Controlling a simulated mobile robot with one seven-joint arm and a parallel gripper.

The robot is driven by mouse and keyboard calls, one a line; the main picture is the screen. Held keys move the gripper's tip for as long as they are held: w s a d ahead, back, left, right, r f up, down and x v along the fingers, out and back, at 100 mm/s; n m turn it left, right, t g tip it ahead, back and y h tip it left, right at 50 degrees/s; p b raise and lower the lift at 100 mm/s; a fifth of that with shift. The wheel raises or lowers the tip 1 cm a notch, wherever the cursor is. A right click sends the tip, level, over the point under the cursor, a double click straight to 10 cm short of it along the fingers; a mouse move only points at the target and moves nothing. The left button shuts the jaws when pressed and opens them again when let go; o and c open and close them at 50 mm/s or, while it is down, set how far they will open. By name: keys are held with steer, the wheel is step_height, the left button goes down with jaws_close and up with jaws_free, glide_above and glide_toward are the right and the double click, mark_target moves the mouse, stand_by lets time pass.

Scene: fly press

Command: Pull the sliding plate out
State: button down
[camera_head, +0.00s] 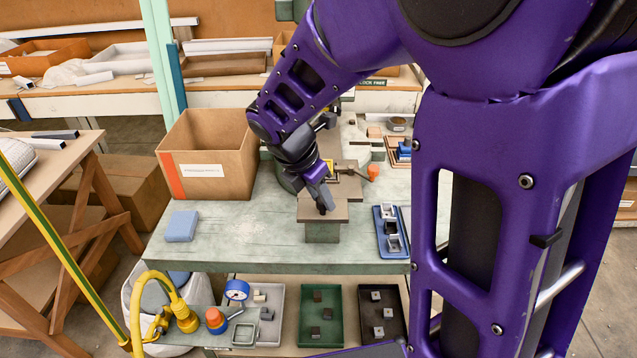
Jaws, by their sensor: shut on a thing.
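The sliding plate (337,211) is a flat brown-grey plate over a green block at the front of the press on the green worktable (225,230). My gripper (323,204) points down at the plate's middle and is shut on the sliding plate. The fingertips are small and dark here, and the exact part held is hidden. My arm and gripper cover much of the press behind the plate. A small orange knob (372,172) shows to the right of the gripper.
A cardboard box (207,155) and a blue pad (181,226) lie left of the plate. A blue tray (380,222) with metal parts stands close on the right. Several parts trays, such as a green one (335,335), sit below the table's front edge.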

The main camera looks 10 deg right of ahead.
steer(key=c, duration=0.6)
jaws_free()
steer(key=shift+o, duration=0.2)
steer(key=shift+r, duration=0.1)
steer(key=p+v, duration=0.6)
steer(key=v, duration=1.1)
steer(key=shift+a, duration=0.2)
steer(key=shift+s, duration=0.15)
